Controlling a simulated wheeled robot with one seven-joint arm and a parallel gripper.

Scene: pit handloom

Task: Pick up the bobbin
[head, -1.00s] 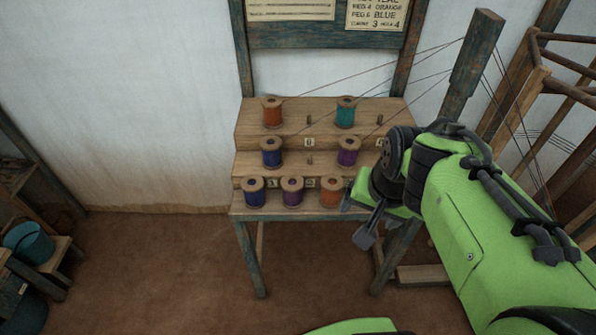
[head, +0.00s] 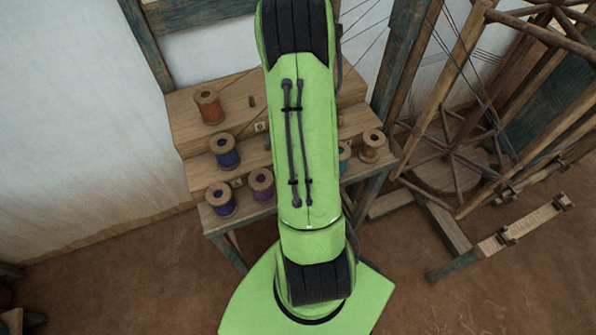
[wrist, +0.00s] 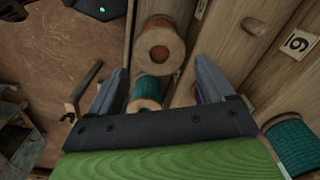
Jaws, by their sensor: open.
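Several thread bobbins stand on a stepped wooden rack. In the head view an orange bobbin (head: 209,106) is on the top step, a blue one (head: 224,152) on the middle step, and another blue one (head: 221,198) and a purple one (head: 262,185) on the lowest. My arm hides the rack's middle and my gripper there. In the wrist view my gripper (wrist: 163,64) is open. Which bobbin is meant, I cannot tell.
Another teal bobbin (wrist: 294,145) stands at the wrist view's right, and a numbered tag (wrist: 299,43) is on the wood. In the head view a brown bobbin (head: 372,146) is at the rack's right end. A wooden winding frame (head: 450,165) stands right of the rack.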

